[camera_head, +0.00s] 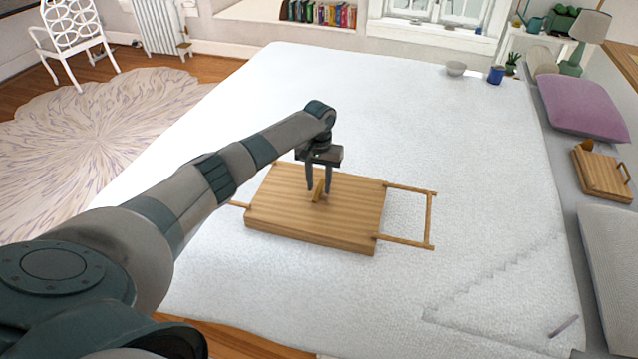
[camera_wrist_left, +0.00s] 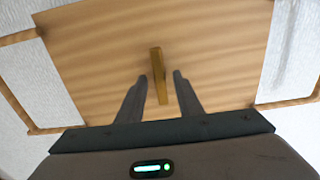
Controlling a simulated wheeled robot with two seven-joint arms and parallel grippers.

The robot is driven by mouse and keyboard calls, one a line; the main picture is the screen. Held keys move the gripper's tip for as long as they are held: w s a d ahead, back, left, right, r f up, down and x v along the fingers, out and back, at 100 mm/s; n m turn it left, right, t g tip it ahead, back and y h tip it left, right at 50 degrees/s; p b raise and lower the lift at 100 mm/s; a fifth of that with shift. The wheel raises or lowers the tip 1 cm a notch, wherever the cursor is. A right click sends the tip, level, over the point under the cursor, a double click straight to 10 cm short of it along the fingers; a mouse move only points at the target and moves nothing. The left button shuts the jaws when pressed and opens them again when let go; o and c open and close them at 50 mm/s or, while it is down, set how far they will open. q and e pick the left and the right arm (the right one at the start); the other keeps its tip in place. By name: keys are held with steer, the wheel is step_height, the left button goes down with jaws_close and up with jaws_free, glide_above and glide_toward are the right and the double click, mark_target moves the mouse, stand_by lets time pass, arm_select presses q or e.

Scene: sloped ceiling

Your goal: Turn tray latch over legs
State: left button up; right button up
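The wooden tray (camera_head: 275,208) lies underside up on the white bed, and it fills much of the left wrist view (camera_wrist_left: 220,60). A leg frame (camera_head: 431,222) sticks out flat from its right side, and another leg (camera_head: 238,204) shows at its left. The small wooden latch (camera_head: 318,190) stands out from the middle of the board. In the left wrist view the latch (camera_wrist_left: 158,75) lies between the two fingers. My left gripper (camera_head: 318,196) points down over it, open, with a gap on either side of the latch. My right gripper is not in view.
The white bed (camera_head: 400,110) is clear around the tray. A bowl (camera_head: 455,68) and a blue mug (camera_head: 496,75) stand at its far right. A purple pillow (camera_head: 585,107) and another wooden board (camera_head: 602,173) lie along the right side.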

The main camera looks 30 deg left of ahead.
arm_select(q)
jaws_close()
steer(key=shift+m, duration=0.3)
steer(key=m+p, duration=0.1)
steer(key=m, duration=0.2)
steer(key=shift+p, duration=0.35)
steer(key=m, duration=0.3)
steer(key=shift+m+p, duration=0.3)
steer(key=shift+p, duration=0.1)
steer(key=m, duration=1)
steer(key=shift+m, duration=0.4)
